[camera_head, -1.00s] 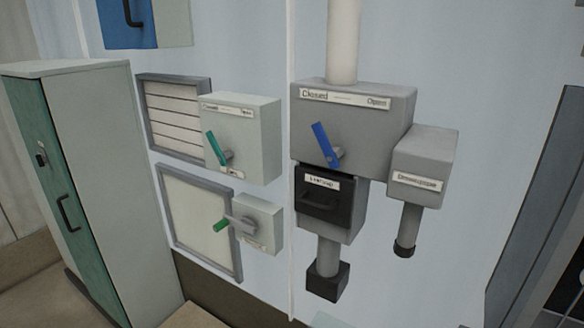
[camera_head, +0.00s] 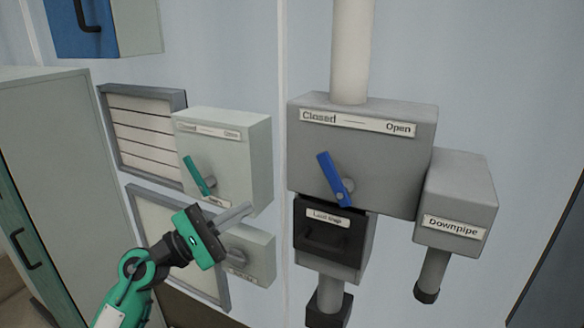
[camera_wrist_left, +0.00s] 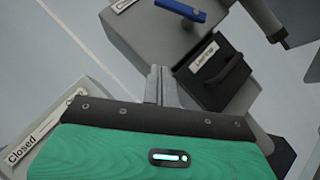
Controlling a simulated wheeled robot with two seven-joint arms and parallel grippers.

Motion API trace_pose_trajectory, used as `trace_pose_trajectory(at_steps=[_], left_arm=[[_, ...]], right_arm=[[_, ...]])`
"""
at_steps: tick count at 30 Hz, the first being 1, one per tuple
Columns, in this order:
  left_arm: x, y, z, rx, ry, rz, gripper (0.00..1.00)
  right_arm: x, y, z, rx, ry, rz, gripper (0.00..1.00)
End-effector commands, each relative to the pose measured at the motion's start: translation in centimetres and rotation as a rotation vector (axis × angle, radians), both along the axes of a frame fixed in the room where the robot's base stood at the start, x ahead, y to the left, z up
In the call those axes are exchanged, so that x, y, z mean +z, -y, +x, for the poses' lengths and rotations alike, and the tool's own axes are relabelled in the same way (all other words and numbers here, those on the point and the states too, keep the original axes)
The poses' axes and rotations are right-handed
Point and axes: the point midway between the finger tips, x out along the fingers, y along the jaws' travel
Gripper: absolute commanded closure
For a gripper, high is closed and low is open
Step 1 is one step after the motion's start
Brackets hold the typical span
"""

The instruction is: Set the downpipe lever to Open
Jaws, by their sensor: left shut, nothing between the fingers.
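The downpipe unit is a grey box (camera_head: 400,165) on the wall with a "Closed" to "Open" label along its top. Its blue lever (camera_head: 333,178) tilts up and to the left, toward the Closed side. The lever also shows at the top of the left wrist view (camera_wrist_left: 180,10). The "Downpipe" sign (camera_head: 454,227) is on a smaller grey box at the right. My left gripper (camera_head: 248,209) is shut and empty, in front of the pale boxes, left of and below the blue lever and apart from it. My right gripper is not in view.
A pale box with a green lever (camera_head: 196,176) is left of the downpipe unit, and another pale box (camera_head: 258,254) is partly behind my gripper. A black leaf trap drawer (camera_head: 328,234) is under the blue lever. A cabinet (camera_head: 50,150) stands at the left.

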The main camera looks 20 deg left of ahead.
Motion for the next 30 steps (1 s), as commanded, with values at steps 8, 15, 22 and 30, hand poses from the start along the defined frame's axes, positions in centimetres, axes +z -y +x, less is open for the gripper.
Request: trace_pose_trajectory(at_steps=[8,15,22,30], left_arm=[[1.8,0.9,-1.6,0.021,0.111,0.106,1.00],[1.8,0.9,-1.6,0.020,0.107,0.104,1.00],[2.8,2.0,-0.6,0.019,0.106,0.100,1.00],[4.6,5.4,2.0,0.019,0.105,0.098,1.00]], right_arm=[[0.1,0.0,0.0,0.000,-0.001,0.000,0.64],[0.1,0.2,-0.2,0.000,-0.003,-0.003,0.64],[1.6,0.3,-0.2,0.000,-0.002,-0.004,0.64],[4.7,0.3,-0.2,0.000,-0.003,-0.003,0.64]])
